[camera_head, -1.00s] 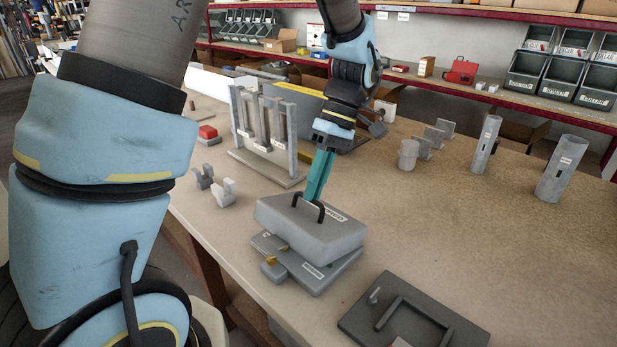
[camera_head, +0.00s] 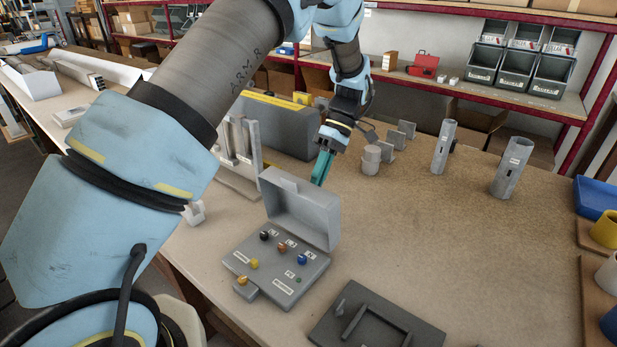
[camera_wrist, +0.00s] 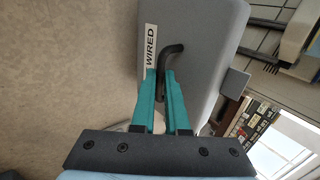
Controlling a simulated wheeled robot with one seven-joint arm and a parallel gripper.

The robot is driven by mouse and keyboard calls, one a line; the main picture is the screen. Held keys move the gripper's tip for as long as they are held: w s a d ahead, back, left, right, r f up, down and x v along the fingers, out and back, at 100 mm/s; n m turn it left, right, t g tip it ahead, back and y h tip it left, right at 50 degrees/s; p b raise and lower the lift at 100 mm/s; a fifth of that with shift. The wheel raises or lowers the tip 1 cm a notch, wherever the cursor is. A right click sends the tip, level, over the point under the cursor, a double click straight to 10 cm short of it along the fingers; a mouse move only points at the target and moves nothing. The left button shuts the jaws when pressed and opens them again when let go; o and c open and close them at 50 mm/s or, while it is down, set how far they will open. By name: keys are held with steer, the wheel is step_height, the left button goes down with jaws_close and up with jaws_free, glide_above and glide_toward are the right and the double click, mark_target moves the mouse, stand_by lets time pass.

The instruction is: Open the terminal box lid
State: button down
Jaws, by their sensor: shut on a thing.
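The grey terminal box (camera_head: 278,269) lies on the bench, with several coloured knobs and white labels on its face. Its lid (camera_head: 303,213) stands up at the back edge, roughly upright, with its inner side towards the head camera. In the wrist view the lid's outer face (camera_wrist: 205,50) carries a "WIRED" label (camera_wrist: 151,46) and a black handle (camera_wrist: 172,52). My gripper (camera_wrist: 161,85) is shut on this handle with its teal fingers. In the head view my gripper (camera_head: 322,167) is behind the lid, which hides the fingertips and handle.
A dark fixture plate (camera_head: 376,322) lies in front, right of the box. A grey rack (camera_head: 240,150) stands behind left. The bench's middle right is clear.

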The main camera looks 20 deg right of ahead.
steer(key=shift+w+d+f+g+y+p, duration=0.15)
steer(key=shift+w+d+f+g+y, duration=0.15)
steer(key=shift+d+f+y, duration=0.2)
steer(key=shift+w+d+f+g+y+p, duration=0.15)
steer(key=shift+d+f+g+y, duration=0.15)
steer(key=shift+d+f+y, duration=0.25)
steer(key=shift+a, duration=0.15)
steer(key=c, duration=0.9)
jaws_free()
steer(key=shift+r, duration=0.15)
steer(key=shift+b+v, duration=1.7)
steer(key=shift+v, duration=2.1)
